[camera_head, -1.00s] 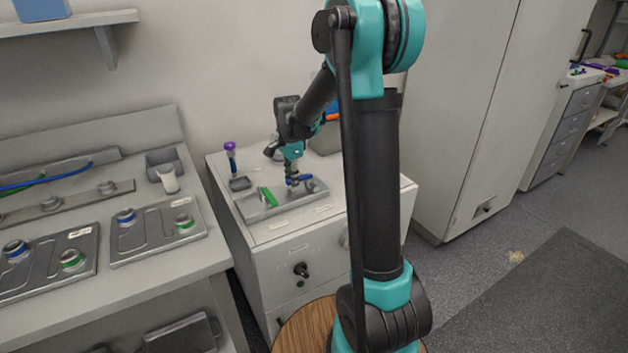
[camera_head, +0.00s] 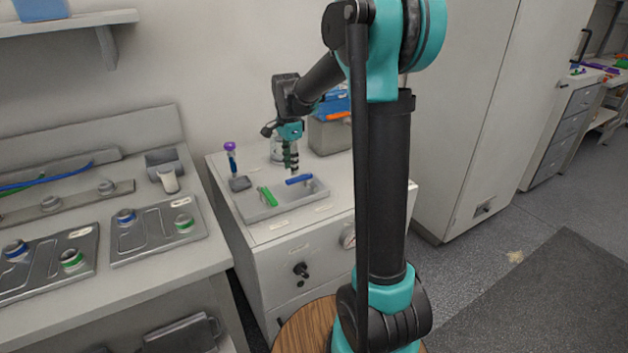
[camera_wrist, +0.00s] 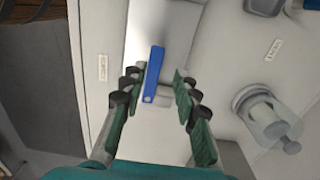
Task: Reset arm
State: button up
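My gripper (camera_head: 291,168) hangs with its fingers pointing down above the back of the tray area on the white cabinet. In the wrist view its two fingers (camera_wrist: 156,82) are apart, with nothing held between them. A blue bar (camera_head: 299,180) lies at the back right of a grey tray (camera_head: 262,214), below the fingers. In the wrist view the blue bar (camera_wrist: 153,75) shows beyond the fingertips, close to the left finger in the picture. A green bar (camera_head: 268,196) lies in the left part of the tray.
A purple-capped tube (camera_head: 230,150) stands at the cabinet's back left. A clear jar (camera_head: 278,150) and a grey bin (camera_head: 330,136) stand behind my gripper; the jar also shows in the wrist view (camera_wrist: 265,118). A bench with grey fixture plates (camera_head: 155,230) is at left.

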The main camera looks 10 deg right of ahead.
jog(key=shift+r, duration=0.95)
jog(key=s+d+f+n+t, duration=0.1)
jog(key=s+d+f+n, duration=0.2)
jog(key=s, duration=0.5)
jog(key=s+d+f+n+t, duration=0.1)
jog(key=s+d+f+n, duration=0.1)
jog(key=s+f+n, duration=0.3)
jog(key=s+d+f+n+t, duration=0.2)
jog(key=s+n, duration=0.4)
jog(key=s, duration=0.6)
notch_tip(320, 180, down, 2)
jog(key=shift+s+d+f, duration=0.15)
jog(key=shift+s+d, duration=0.25)
jog(key=shift+d, duration=0.4)
jog(key=shift+o, duration=0.4)
